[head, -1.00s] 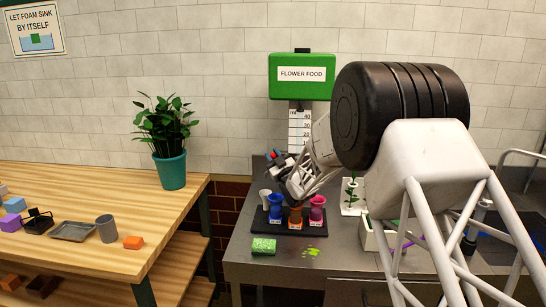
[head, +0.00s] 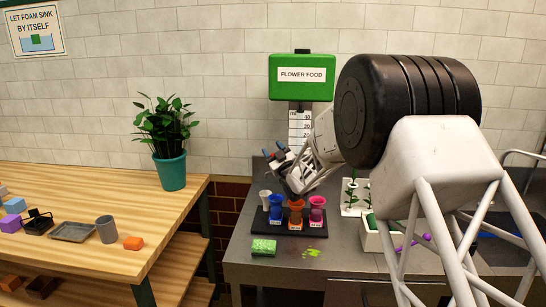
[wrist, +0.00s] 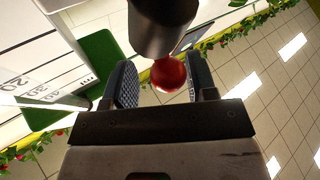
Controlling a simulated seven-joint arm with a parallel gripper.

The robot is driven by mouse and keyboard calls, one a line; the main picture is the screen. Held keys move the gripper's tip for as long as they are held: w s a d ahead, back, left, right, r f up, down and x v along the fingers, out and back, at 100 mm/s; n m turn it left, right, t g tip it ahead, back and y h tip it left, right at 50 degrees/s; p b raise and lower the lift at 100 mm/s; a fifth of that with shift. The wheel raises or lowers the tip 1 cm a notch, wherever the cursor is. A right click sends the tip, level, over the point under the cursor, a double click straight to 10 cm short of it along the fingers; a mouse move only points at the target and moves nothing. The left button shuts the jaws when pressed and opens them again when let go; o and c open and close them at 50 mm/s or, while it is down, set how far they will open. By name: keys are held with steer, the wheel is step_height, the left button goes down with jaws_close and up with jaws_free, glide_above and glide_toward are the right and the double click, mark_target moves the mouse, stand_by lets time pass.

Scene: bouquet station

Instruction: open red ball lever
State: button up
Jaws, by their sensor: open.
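The red ball (wrist: 169,74) of the lever shows in the wrist view, on a thin reddish rod beside a dark cylinder (wrist: 163,25). My gripper (wrist: 163,82) is open, with one finger on each side of the ball and a visible gap on the left. I cannot tell whether the right finger touches it. In the head view my gripper (head: 275,151) is below the green flower food dispenser (head: 301,88), in front of its column. The ball cannot be made out clearly there, behind the fingers.
A white planter (head: 376,238) stands to the right.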

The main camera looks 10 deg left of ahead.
steer(key=shift+s+r, duration=0.2)
steer(key=shift+r, duration=0.35)
steer(key=s+d, duration=0.2)
steer(key=s, duration=0.5)
steer(key=s+d+r, duration=0.1)
steer(key=s+d, duration=0.1)
steer(key=s, duration=0.5)
steer(key=shift+s+d+r, duration=0.15)
steer(key=shift+s+d, duration=0.2)
steer(key=shift+s, duration=0.05)
steer(key=s+d+r+m+g+h, duration=0.2)
steer(key=s+d+m+g+h, duration=0.45)
steer(key=s+d+h, duration=0.85)
steer(key=s+d+f+m+g, duration=0.2)
steer(key=s+d+g, duration=0.1)
steer(key=s, duration=0.8)
steer(key=s+d+f+m+g, duration=0.2)
steer(key=s+d, duration=0.2)
steer(key=s, duration=0.8)
steer(key=s+d+f+m+g, duration=0.2)
steer(key=s+d+g, duration=0.1)
steer(key=s, duration=0.9)
steer(key=shift+d+f+g+y, duration=0.15)
steer(key=shift+f+g+y, duration=0.05)
steer(key=shift+g+y, duration=0.15)
